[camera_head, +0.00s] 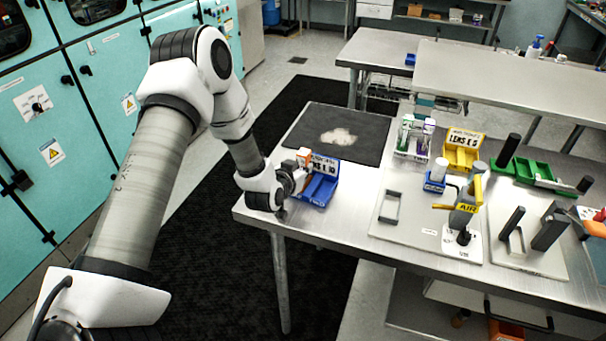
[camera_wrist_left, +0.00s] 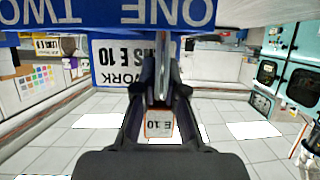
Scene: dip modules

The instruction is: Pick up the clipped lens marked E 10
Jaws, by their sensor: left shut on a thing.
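My left gripper (camera_head: 294,176) is beside the blue bin (camera_head: 316,190), at the near left part of the steel table. In the left wrist view the gripper (camera_wrist_left: 160,100) is shut on the clipped lens (camera_wrist_left: 159,124). It has a pale label reading E 10 that shows upside down between the fingers. The bin's blue front (camera_wrist_left: 110,14), lettered ONE TWO, and its card (camera_wrist_left: 115,52), ending in S E 10, also show upside down, close to the fingers. My right gripper is not in view.
A dark mat (camera_head: 310,131) with a pale cloth lies behind the bin. To the right stand a yellow bin (camera_head: 463,148), a clear-fronted rack (camera_head: 414,138), an AIR stand (camera_head: 465,210) and green trays (camera_head: 530,172). The table's front left edge is close to my gripper.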

